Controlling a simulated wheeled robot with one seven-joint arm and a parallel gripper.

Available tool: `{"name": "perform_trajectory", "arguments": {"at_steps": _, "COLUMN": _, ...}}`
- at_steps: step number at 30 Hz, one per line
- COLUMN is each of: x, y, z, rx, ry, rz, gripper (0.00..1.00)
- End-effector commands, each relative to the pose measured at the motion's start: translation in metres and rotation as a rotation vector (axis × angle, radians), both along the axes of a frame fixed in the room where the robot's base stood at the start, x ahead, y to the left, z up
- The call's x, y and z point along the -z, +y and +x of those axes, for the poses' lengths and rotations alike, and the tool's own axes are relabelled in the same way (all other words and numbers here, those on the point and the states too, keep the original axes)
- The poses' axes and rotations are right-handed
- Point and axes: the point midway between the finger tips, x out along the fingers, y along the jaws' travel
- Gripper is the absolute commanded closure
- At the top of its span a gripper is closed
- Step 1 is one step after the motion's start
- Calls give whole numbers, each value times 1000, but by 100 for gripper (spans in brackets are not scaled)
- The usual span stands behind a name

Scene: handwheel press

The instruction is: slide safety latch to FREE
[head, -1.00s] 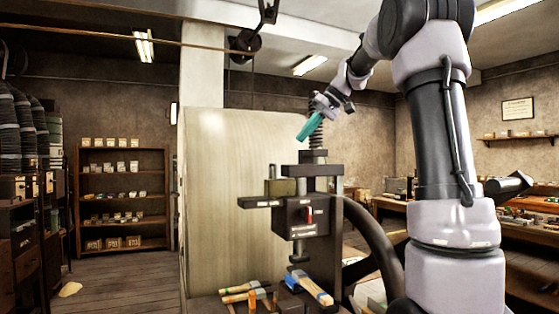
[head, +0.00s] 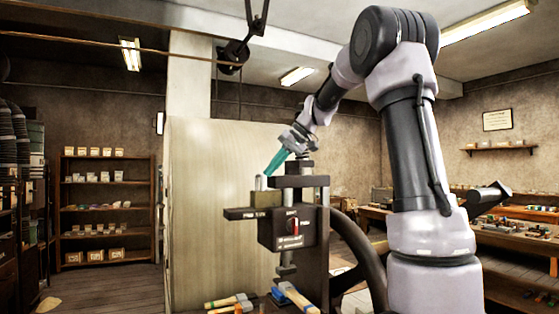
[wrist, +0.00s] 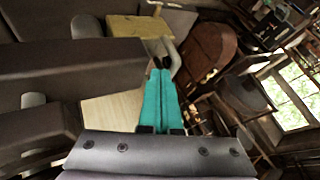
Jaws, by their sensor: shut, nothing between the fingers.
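The safety latch, a brass-coloured block (head: 264,199) with an upright grey pin (head: 261,182), sits on the dark plate (head: 246,213) at the left of the press head. The plate carries small lettering that I cannot read clearly. My gripper (head: 267,173), with teal fingers, is shut and empty, angled down just above and right of the pin. I cannot tell whether it touches the pin. In the wrist view the shut fingertips (wrist: 160,66) point toward the brass block (wrist: 138,28).
The dark press head (head: 292,229) has a red-marked switch on its front. The press's upper crosspiece (head: 300,181) stands close right of the latch. Wooden-handled tools (head: 292,296) lie below. The large handwheel (head: 361,265) is at the right.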

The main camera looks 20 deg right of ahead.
Motion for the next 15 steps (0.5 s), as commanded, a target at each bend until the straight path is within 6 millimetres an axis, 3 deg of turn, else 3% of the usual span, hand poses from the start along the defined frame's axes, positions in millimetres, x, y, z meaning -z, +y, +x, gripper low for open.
{"name": "perform_trajectory", "arguments": {"at_steps": 15, "x": 5, "y": 11, "z": 1, "rx": -3, "ry": -1, "rz": 0, "gripper": 100}}
